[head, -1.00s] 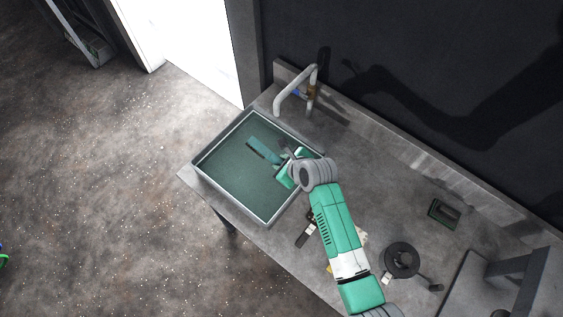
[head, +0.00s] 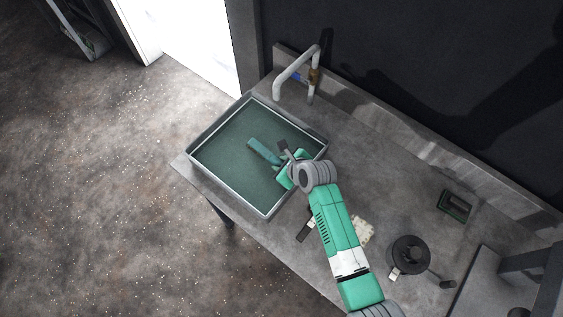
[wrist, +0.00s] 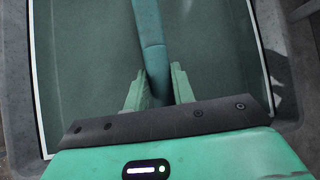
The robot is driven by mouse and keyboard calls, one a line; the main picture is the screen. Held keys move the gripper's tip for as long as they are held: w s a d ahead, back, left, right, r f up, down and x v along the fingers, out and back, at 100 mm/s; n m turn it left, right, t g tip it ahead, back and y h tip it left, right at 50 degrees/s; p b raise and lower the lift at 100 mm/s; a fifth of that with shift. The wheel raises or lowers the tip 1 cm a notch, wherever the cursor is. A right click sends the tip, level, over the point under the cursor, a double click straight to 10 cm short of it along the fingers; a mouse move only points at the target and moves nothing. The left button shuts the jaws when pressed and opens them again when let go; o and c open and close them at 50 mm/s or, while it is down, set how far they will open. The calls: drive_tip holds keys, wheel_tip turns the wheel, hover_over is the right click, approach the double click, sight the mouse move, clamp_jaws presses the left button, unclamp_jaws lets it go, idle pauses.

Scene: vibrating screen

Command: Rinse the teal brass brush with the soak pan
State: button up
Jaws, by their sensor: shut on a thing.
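The teal brass brush (head: 263,150) is in the soak pan (head: 214,183), over its middle and right part. In the wrist view the brush (wrist: 153,45) runs away from me between the two fingers. My gripper (head: 281,163) is shut on the brush; its fingers also show in the wrist view (wrist: 156,88). The pan is a wide rectangular tray with a pale rim and greenish liquid. The brush looks low at the liquid, but I cannot tell how deep it is. Its bristles are not clear.
A white curved faucet (head: 296,68) stands behind the pan. To the right on the grey bench are a dark round reel-like object (head: 409,252), a small green-edged box (head: 456,205) and a pale piece (head: 362,232). A dark wall bounds the back.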

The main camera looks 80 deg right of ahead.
drive_tip(key=shift+r, duration=0.1)
drive_tip(key=shift+a+r+p, duration=0.1)
drive_tip(key=shift+a+p, duration=0.4)
drive_tip(key=shift+p, duration=0.2)
drive_tip(key=shift+a, duration=0.1)
drive_tip(key=shift+d+f+b, duration=0.2)
drive_tip(key=shift+d+b, duration=0.15)
drive_tip(key=shift+d, duration=0.9)
drive_tip(key=shift+a, duration=0.15)
